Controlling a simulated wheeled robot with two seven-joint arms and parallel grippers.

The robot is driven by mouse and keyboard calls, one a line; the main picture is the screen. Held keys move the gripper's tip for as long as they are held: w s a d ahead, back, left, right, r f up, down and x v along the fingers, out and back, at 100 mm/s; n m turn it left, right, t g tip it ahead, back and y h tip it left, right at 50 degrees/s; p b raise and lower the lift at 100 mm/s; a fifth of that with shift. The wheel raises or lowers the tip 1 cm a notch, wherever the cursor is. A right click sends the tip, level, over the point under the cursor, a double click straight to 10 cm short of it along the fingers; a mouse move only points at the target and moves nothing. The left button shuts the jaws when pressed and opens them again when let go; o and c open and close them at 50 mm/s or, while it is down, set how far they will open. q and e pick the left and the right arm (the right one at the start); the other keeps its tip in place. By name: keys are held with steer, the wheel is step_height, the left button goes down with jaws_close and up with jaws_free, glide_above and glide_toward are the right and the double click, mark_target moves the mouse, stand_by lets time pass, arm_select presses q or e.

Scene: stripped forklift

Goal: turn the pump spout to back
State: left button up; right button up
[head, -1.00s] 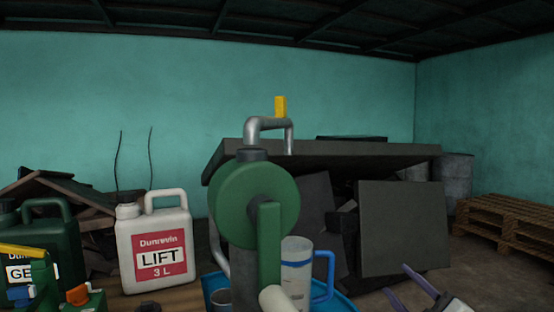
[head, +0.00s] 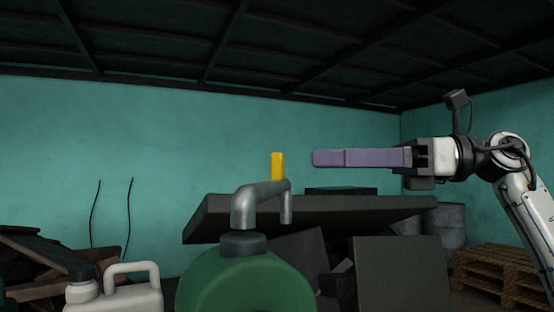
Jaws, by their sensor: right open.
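The pump spout (head: 256,196) is a grey bent pipe. It rises from a dark collar (head: 245,243) on top of the green pump body (head: 243,284), runs to the right, and its end turns down. A yellow tab (head: 278,166) stands upright on top of the spout near its outer end. My right gripper (head: 318,158) comes in from the right with its purple fingers pointing left. It is apart from the yellow tab, to its right at about the same height, and holds nothing visible. The fingers overlap in this side view. My left gripper is not in view.
A white jug (head: 118,293) stands left of the pump, cut off below. Dark slabs (head: 400,275) lean behind it on the right, under a large dark flat panel (head: 340,212). Wooden pallets (head: 500,272) and grey drums (head: 443,222) stand further right. The space above the spout is clear.

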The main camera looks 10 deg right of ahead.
mark_target(284, 159)
steer(key=p+x, duration=0.1)
steer(key=x, duration=0.7)
steer(key=shift+a, duration=0.3)
jaws_close()
